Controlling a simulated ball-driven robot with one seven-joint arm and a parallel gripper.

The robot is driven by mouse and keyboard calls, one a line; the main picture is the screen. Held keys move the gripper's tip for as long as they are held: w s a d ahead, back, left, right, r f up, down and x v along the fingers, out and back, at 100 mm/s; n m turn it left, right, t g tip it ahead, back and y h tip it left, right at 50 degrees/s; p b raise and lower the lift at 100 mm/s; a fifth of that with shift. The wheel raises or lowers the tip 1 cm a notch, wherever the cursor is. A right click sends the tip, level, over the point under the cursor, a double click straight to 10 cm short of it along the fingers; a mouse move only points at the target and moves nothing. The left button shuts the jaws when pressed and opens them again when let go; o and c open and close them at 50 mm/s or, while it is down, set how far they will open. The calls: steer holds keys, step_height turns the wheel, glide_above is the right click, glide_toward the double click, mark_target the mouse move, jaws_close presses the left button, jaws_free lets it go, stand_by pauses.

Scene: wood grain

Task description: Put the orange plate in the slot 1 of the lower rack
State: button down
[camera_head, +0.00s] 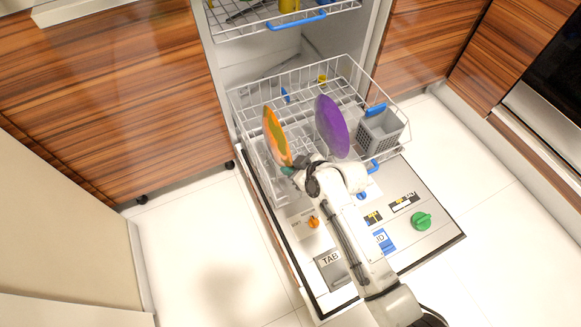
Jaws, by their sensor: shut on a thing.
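The orange plate (270,129) has a green middle and stands upright on edge at the left side of the lower rack (346,72). My gripper (290,169) is at the plate's lower near edge and is shut on it. My arm comes up from the bottom right over the open door. The plate's lowest edge and the tines under it are partly hidden by my gripper, so I cannot tell which slot it is over or whether it touches the rack.
A purple plate (332,126) stands upright in the rack, right of the orange one. A grey cutlery basket (381,131) is at the rack's right. The upper rack (262,22) is above. The open door (330,272) carries knobs and labels. Wood-grain cabinets stand on both sides.

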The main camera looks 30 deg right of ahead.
steer(key=shift+f+b, duration=1.15)
steer(key=shift+f, duration=0.45)
steer(key=c, duration=1.1)
jaws_free()
steer(key=shift+p+v, duration=2.35)
steer(key=shift+v, duration=3.1)
